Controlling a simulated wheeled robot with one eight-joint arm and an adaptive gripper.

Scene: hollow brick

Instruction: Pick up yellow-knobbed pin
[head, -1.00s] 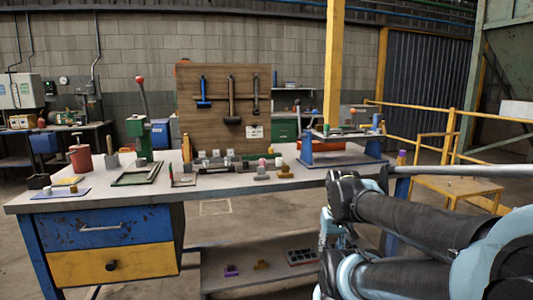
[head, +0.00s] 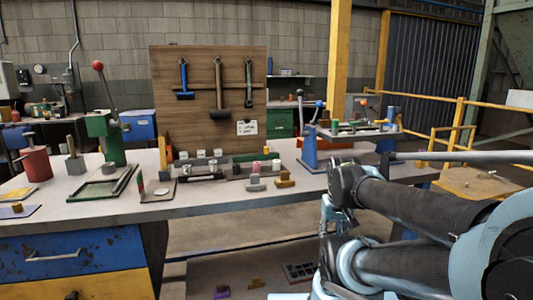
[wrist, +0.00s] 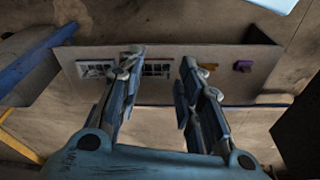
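I cannot pick out a yellow-knobbed pin for certain. Small yellowish pieces in the head view are a brass-coloured one (head: 17,208) on a blue-grey mat at the left, a mustard block (head: 285,181) near the front edge of the bench, and a yellow piece (head: 254,284) on the lower shelf. The shelf's yellow piece also shows in the wrist view (wrist: 208,67), beside a purple piece (wrist: 243,66). My gripper (wrist: 160,61) is open and empty, its fingers wide apart, pointing toward the lower shelf and floor. It is apart from all these pieces.
The workbench (head: 210,196) carries a green lever press (head: 106,135), a red can (head: 36,164), a row of small blocks and a blue-legged stand (head: 310,148). A tool board (head: 165,75) rises behind. Yellow railing (head: 458,125) stands right. Floor shows between bench and shelf.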

